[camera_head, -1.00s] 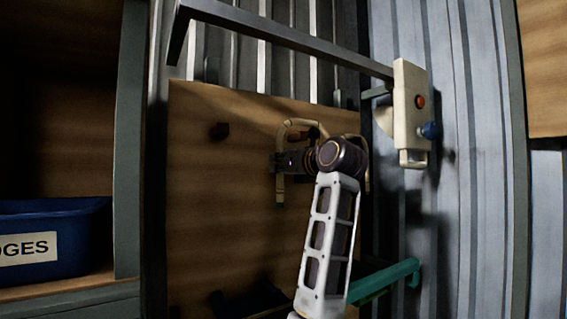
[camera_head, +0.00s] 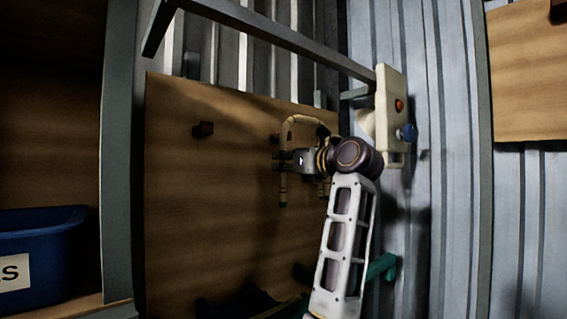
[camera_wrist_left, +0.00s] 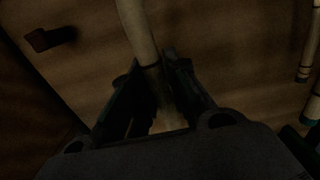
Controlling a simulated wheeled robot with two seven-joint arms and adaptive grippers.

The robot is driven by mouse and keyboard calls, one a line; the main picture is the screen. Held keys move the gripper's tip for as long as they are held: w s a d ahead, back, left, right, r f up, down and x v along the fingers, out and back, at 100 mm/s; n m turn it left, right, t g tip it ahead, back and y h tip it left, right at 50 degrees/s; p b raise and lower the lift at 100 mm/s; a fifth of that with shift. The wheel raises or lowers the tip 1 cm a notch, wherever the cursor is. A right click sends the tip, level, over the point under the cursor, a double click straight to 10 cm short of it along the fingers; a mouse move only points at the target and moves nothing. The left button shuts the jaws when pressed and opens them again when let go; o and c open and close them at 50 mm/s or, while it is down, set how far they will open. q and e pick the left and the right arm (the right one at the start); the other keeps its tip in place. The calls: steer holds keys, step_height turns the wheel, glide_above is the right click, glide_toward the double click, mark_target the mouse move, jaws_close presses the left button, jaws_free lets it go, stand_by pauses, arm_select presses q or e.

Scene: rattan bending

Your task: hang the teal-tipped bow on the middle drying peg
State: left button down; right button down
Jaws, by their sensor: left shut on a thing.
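The rattan bow (camera_head: 284,187) is a tan inverted U in front of the upright wooden board. Its near leg hangs down to a dark tip whose colour is hard to read. My left gripper (camera_head: 284,161) is shut on this leg. In the left wrist view the tan rod (camera_wrist_left: 138,32) runs between the dark fingers (camera_wrist_left: 158,95). A dark red peg (camera_head: 203,130) sticks out of the board left of the bow, and a dark peg also shows in the wrist view (camera_wrist_left: 48,38). The middle peg is hard to make out behind the bow and wrist. My right gripper is out of view.
A cream box (camera_head: 390,95) with red and blue knobs hangs from a metal bar right of the board (camera_head: 210,220). Other tan rods (camera_wrist_left: 308,45) show at the right of the wrist view. A blue bin (camera_head: 40,245) stands on the left shelf. A teal bar (camera_head: 382,267) is low right.

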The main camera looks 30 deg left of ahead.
arm_select(q)
steer(key=shift+a, duration=0.35)
steer(key=shift+f+x, duration=0.25)
steer(key=shift+x, duration=1.45)
steer(key=shift+f+x, duration=0.3)
steer(key=shift+x, duration=1.4)
steer(key=shift+f+x, duration=0.25)
steer(key=shift+x, duration=1.5)
steer(key=shift+w, duration=0.1)
steer(key=c, duration=1.3)
jaws_free()
steer(key=v, duration=1.2)
steer(key=shift+d, duration=0.1)
